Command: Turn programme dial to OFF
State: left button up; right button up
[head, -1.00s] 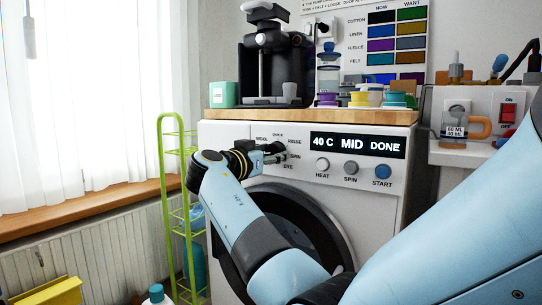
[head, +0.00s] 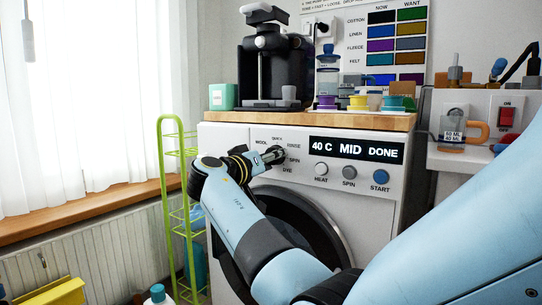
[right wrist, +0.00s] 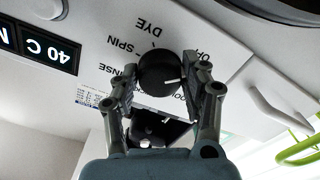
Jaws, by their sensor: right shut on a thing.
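The programme dial (right wrist: 158,70) is a round black knob with a white pointer line, on the upper left of the washing machine's front. In the right wrist view its pointer aims right, at the right-hand finger. The OFF label (right wrist: 203,57) is up and to the right of that line, partly behind the finger. DYE, SPIN and RINSE labels stand around the dial. My right gripper (right wrist: 164,78) is shut on the dial, one finger on each side; in the head view the gripper (head: 271,154) largely hides the dial. My left gripper is not in view.
The washing machine's display (head: 356,150) reads "40 C MID DONE", above the HEAT knob (head: 321,169), SPIN knob (head: 349,172) and blue START button (head: 380,177). A wooden top (head: 310,120) carries a coffee machine (head: 275,65) and cups. A green rack (head: 163,150) stands left.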

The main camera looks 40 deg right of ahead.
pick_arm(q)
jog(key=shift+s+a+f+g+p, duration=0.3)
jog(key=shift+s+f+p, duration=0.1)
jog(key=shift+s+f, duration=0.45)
pick_arm(e)
jog(key=shift+n, duration=1)
jog(key=o, duration=1.1)
jog(key=shift+a, duration=0.1)
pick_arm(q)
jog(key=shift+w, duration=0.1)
pick_arm(e)
jog(key=shift+o, duration=0.2)
jog(key=v, duration=0.7)
jog(key=shift+a, duration=0.2)
jog(key=shift+s, duration=0.1)
